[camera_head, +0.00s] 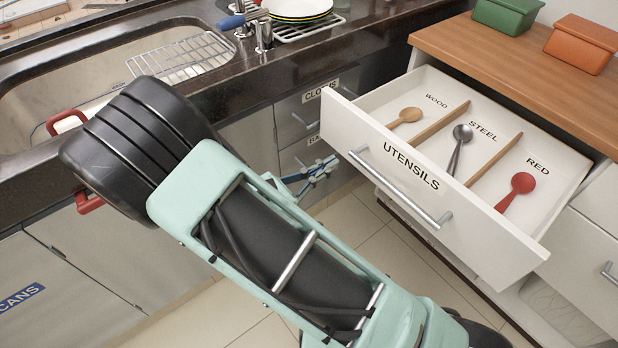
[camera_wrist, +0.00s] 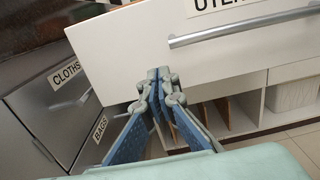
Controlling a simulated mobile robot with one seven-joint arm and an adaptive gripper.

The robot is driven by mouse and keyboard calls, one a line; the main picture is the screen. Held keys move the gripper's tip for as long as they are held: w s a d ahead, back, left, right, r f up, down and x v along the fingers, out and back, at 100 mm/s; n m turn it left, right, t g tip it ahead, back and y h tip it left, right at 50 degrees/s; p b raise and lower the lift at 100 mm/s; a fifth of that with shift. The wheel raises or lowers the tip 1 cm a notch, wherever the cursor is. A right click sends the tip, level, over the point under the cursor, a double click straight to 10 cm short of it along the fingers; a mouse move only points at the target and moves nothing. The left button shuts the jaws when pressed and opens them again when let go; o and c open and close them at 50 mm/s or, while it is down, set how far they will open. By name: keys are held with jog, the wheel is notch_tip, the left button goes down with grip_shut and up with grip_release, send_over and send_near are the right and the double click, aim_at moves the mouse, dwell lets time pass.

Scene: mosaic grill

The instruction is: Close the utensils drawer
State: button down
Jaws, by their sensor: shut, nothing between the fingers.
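The white utensils drawer (camera_head: 478,222) is pulled out under the wooden counter in the head view. Its silver bar handle (camera_head: 400,190) runs along the front panel. Dividers separate a wooden spoon (camera_head: 406,117), a steel spoon (camera_head: 460,145) and a red spoon (camera_head: 517,190) inside. My gripper (camera_head: 328,167) is shut and empty, to the left of the drawer front. In the wrist view my gripper's fingertips (camera_wrist: 158,78) overlap the lower part of the drawer front (camera_wrist: 125,50), left of the handle (camera_wrist: 240,32). I cannot tell whether they touch it.
Cloths (camera_head: 315,112) and bags drawers stand shut at the corner beside my gripper. A dark counter with a sink (camera_head: 60,90) and a wire rack (camera_head: 180,57) lies at left. Green (camera_head: 505,14) and orange (camera_head: 582,44) boxes stand on the wooden counter (camera_head: 480,55). Tiled floor below is clear.

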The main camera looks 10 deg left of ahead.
aim_at(356, 148)
jog(key=b+x, duration=0.1)
jog(key=x, duration=0.4)
jog(key=shift+w+d, duration=0.25)
jog(key=shift+w, duration=0.05)
jog(key=p+x, duration=0.1)
jog(key=x, duration=3.2)
jog(key=shift+d+f+p, duration=0.1)
jog(key=shift+f+p, duration=0.1)
jog(key=shift+p, duration=0.15)
jog(key=shift+w+d+r, duration=0.15)
jog(key=shift+w, duration=0.05)
